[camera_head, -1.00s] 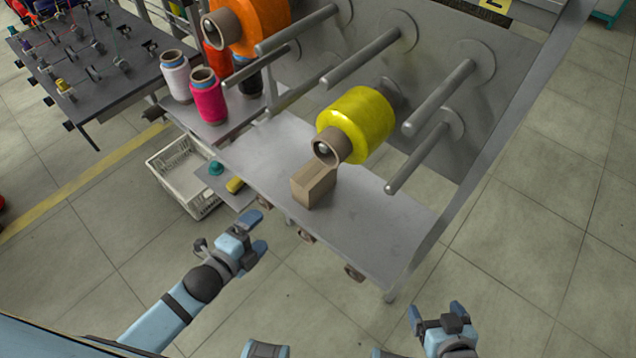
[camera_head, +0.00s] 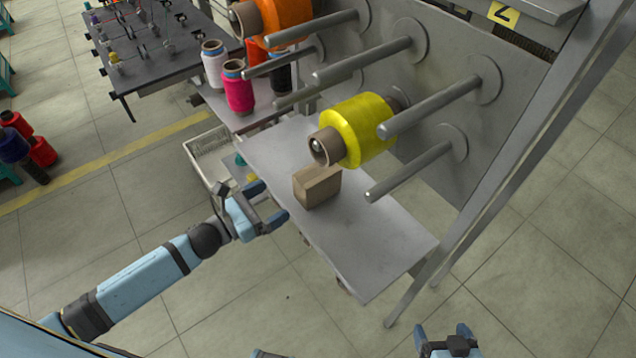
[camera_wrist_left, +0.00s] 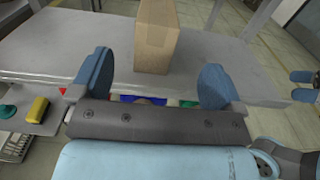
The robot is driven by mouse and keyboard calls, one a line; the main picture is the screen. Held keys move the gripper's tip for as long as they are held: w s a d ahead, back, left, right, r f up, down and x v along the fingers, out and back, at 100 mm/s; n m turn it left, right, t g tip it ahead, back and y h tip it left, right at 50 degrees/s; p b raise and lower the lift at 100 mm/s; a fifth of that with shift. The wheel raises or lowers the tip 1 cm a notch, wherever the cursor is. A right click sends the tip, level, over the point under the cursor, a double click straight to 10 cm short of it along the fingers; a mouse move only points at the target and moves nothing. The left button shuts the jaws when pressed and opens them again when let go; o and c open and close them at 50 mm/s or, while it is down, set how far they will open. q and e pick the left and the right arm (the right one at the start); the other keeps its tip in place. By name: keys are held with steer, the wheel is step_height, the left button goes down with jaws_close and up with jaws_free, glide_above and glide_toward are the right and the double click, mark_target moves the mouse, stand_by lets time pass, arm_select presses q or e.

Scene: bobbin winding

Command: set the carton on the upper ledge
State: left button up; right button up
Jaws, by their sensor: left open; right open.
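The carton (camera_head: 317,187), a small brown box, stands on the grey ledge (camera_head: 372,243) of the rack, below the yellow spool. My left gripper (camera_head: 268,203) is open just left of the carton, at the ledge's front edge, its fingers pointing toward the box. In the left wrist view the carton (camera_wrist_left: 157,38) stands ahead between the two open fingers (camera_wrist_left: 152,82), a little beyond their tips and not held. My right gripper (camera_head: 446,335) is open and empty at the bottom of the head view, away from the rack.
A yellow spool (camera_head: 357,128) hangs on a peg right behind the carton. Bare pegs (camera_head: 430,105) stick out above the ledge. White (camera_head: 214,66) and pink (camera_head: 238,90) cones stand at the back left. A white basket (camera_head: 207,154) is on the left. The ledge's right part is clear.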

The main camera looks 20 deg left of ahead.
mark_target(311, 174)
arm_select(q)
steer(key=x, duration=0.7)
steer(key=shift+a+p, duration=0.1)
steer(key=shift+p, duration=0.3)
steer(key=shift+r+p+x, duration=0.15)
steer(key=shift+p+x, duration=0.15)
steer(key=shift+x, duration=1.05)
steer(key=shift+r+p+x, duration=0.1)
steer(key=shift+p+x, duration=0.15)
steer(key=shift+x, duration=1.1)
steer(key=shift+a, duration=0.1)
steer(key=c, duration=1.2)
